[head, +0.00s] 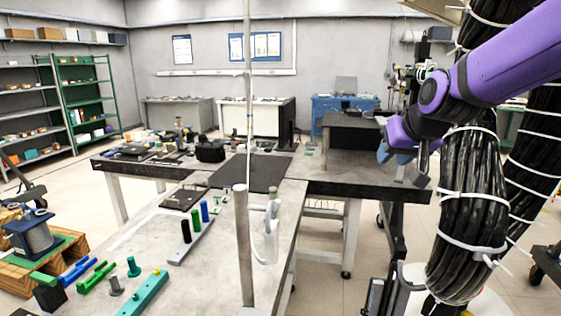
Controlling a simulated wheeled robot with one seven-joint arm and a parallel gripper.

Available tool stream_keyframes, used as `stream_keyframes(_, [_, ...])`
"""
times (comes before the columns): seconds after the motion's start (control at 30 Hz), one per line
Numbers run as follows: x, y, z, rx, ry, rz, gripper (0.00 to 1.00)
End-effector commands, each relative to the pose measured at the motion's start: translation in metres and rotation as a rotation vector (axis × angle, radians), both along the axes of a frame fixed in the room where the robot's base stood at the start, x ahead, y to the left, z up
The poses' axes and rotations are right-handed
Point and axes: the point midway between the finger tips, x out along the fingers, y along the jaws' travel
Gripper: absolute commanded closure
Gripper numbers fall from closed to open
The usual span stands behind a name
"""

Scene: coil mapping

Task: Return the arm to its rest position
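My purple arm (510,62) reaches in from the upper right, in front of the right end of the workbench. My gripper (392,155) shows at the arm's end, partly blue, low and near the bench's right corner. Its fingertips are small and partly covered by the wrist, so I cannot tell whether it is open or shut. I see no object clearly held in it.
Thick black cable bundles (468,200) with white ties stand close beside my arm at right. A metal pole (243,240) rises from the grey workbench (215,262), which bears pegs and a teal bar (143,294). A raised dark table (352,132) stands behind. Shelves (85,95) line the left.

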Motion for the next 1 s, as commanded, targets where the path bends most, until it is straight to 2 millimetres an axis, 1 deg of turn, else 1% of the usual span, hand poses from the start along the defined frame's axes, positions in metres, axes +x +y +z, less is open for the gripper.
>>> stream_keyframes(0.03, [-0.019, -0.005, 0.007, -0.009, 0.009, 0.0, 0.65])
stream_keyframes(0.23, [-0.093, -0.024, 0.017, -0.049, 0.074, -0.001, 0.65])
stream_keyframes(0.37, [-0.142, -0.036, 0.018, -0.073, 0.118, -0.008, 0.65])
stream_keyframes(0.4, [-0.157, -0.04, 0.017, -0.081, 0.132, -0.012, 0.65])
stream_keyframes(0.47, [-0.179, -0.045, 0.015, -0.09, 0.152, -0.017, 0.65])
stream_keyframes(0.5, [-0.192, -0.048, 0.013, -0.097, 0.165, -0.02, 0.65])
stream_keyframes(0.6, [-0.222, -0.056, 0.008, -0.109, 0.195, -0.029, 0.65])
stream_keyframes(0.7, [-0.244, -0.061, 0.003, -0.118, 0.22, -0.037, 0.65])
stream_keyframes(0.8, [-0.257, -0.064, 0.0, -0.124, 0.234, -0.042, 0.65])
stream_keyframes(0.9, [-0.263, -0.065, -0.002, -0.127, 0.241, -0.044, 0.65])
stream_keyframes(1.0, [-0.264, -0.066, -0.002, -0.128, 0.243, -0.044, 0.65])
